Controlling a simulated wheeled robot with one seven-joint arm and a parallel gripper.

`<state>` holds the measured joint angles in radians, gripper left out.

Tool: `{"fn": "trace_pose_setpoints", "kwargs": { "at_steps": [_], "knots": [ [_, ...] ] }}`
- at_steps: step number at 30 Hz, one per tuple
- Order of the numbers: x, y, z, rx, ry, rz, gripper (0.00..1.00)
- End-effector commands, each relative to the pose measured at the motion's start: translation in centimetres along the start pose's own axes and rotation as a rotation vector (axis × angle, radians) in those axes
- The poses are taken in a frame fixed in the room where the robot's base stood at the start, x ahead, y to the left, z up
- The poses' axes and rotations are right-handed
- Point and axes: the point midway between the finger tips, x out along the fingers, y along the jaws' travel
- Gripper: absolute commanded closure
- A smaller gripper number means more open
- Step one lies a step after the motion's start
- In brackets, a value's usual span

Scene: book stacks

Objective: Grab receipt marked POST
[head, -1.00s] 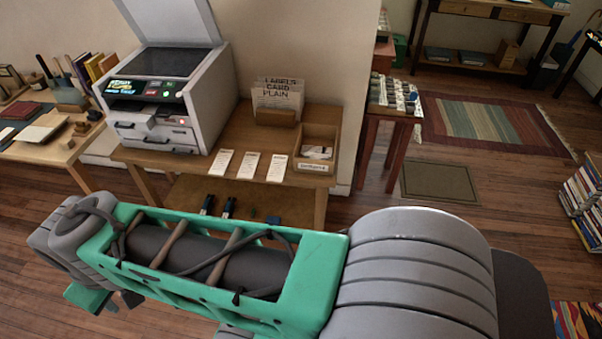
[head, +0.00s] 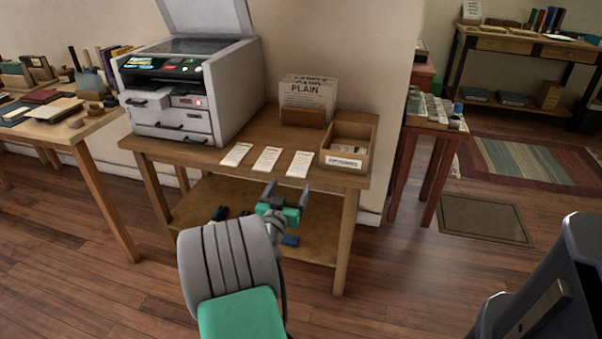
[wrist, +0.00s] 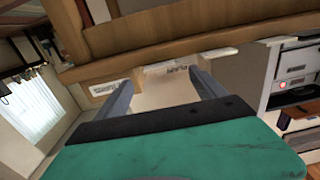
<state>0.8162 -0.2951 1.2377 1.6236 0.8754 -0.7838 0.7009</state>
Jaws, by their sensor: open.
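Three white paper slips lie in a row on the wooden table's front part: a left slip (head: 236,154), a middle slip (head: 267,160) and a right slip (head: 299,164). Their print is too small to read, so I cannot tell which says POST. My gripper (head: 287,194) is open and empty, just in front of the table's front edge, below the middle and right slips in the head view. In the wrist view, my gripper (wrist: 162,80) points toward the table, with its edge across the picture; the slips are not clear there.
The table (head: 225,172) also holds a printer (head: 190,90) at left, a paper stand (head: 303,117) marked PLAIN at the back, and a labelled wooden tray (head: 345,163) at right. A lower shelf (head: 190,207) lies beneath. Floor is open at front left.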

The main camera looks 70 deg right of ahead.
Motion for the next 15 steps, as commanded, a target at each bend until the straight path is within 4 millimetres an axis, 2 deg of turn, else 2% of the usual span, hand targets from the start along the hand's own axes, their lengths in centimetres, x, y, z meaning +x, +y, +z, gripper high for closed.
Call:
{"fn": "trace_pose_setpoints", "kwargs": {
  "at_steps": [9,15],
  "knots": [
    [5.1,0.3,0.6,0.0,-0.002,0.002,0.2],
    [5.5,0.1,0.5,-0.001,-0.003,-0.002,0.2]
  ]
}}
